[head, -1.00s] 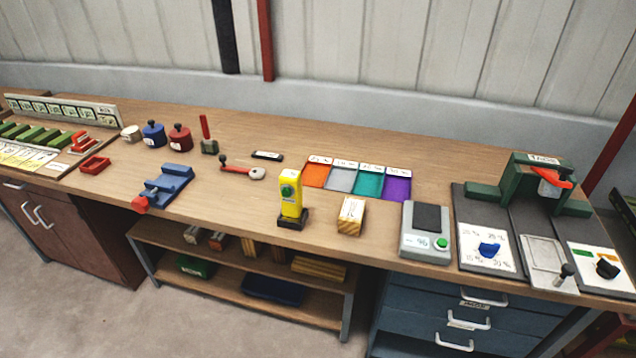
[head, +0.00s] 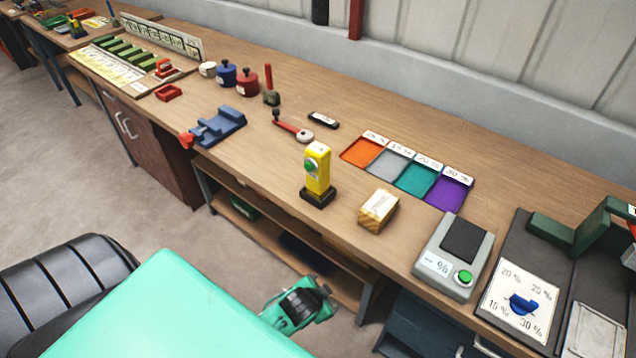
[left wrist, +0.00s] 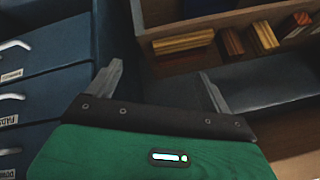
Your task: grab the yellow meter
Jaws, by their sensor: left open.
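The yellow meter (head: 318,168) stands upright in a dark base near the front edge of the wooden workbench, with a green round button on its face. My left arm comes in from the lower left in the head view. Its teal and black end (head: 299,305) is low, in front of the bench and below the meter, apart from it. In the left wrist view my left gripper (left wrist: 162,72) has its two fingers spread with nothing between them. The meter is not in the left wrist view. My right gripper is not in view.
A wooden block (head: 379,210) and a scale (head: 455,256) stand right of the meter. A red-handled tool (head: 292,128) and a blue vise (head: 218,127) lie to its left. Coloured trays (head: 415,178) are behind. The lower shelf and blue drawers (left wrist: 35,95) are close to the left gripper.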

